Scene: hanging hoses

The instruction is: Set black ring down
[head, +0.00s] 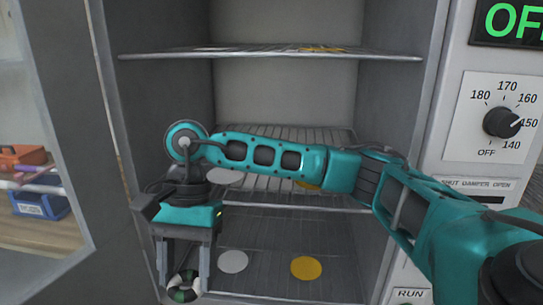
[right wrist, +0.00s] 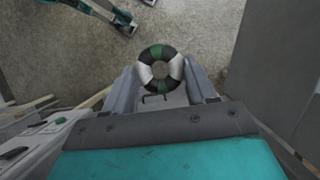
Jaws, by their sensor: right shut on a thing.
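The black ring (head: 172,288), with white and green bands, is between the fingers of my right gripper (head: 184,282) at the bottom left of the head view. The right gripper points down and is shut on the ring, in front of the open oven's lower left part. The ring also shows whole in the right wrist view (right wrist: 160,50), between the two grey fingers, with floor seen beyond it. Whether the ring touches anything below is not clear.
The open oven has a top wire shelf (head: 270,53), a middle one (head: 270,134) and lower racks. A white disc (head: 232,261) and a yellow disc (head: 306,267) mark the lowest level. A control panel (head: 455,120) stands at right, an open door (head: 75,150) at left.

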